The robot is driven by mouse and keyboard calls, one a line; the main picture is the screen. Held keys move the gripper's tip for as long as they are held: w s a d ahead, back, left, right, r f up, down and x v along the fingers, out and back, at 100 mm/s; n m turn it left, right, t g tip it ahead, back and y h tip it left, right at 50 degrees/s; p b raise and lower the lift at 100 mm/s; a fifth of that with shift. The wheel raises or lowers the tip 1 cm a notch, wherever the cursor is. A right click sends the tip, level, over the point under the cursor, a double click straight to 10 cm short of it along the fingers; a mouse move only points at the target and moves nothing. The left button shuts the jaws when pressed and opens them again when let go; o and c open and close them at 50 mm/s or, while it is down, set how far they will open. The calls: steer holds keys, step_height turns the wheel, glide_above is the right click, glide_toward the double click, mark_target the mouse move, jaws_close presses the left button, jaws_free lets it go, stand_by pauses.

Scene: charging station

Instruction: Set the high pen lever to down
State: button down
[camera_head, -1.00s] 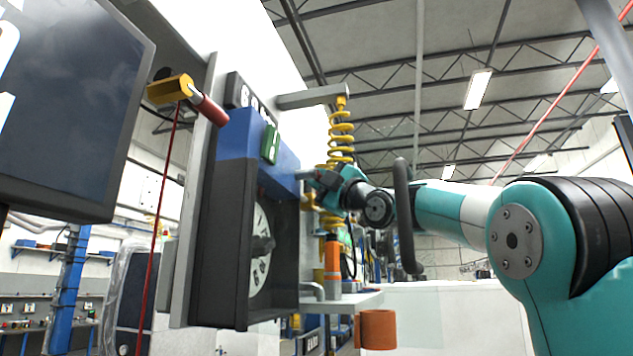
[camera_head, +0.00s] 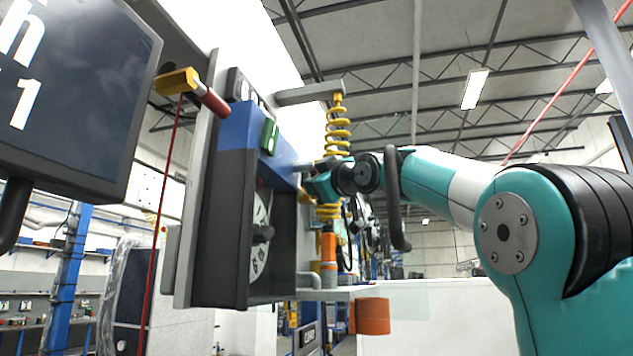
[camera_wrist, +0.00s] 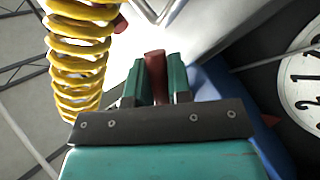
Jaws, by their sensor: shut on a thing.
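My gripper (camera_wrist: 157,68) is shut on a dark red lever (camera_wrist: 155,62), whose end shows between the two green fingers in the wrist view. I take this to be the high pen lever. In the head view my gripper (camera_head: 312,183) is at the right side of the dark recorder box (camera_head: 225,215) with the blue top. The lever is hidden there by the gripper and the box edge. The round chart dial (camera_head: 260,240) sits in the box front; it also shows at the right of the wrist view (camera_wrist: 305,85).
A yellow coiled spring (camera_head: 338,130) hangs close behind my gripper, and is at the left in the wrist view (camera_wrist: 78,60). A red handle (camera_head: 213,102) on a yellow bracket holds a red cord. A screen (camera_head: 80,90) stands at left. An orange cylinder (camera_head: 372,316) is below.

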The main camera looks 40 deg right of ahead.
steer(key=shift+f, duration=0.1)
stand_by(0.5)
steer(key=c, duration=1.1)
jaws_free()
steer(key=shift+o, duration=0.2)
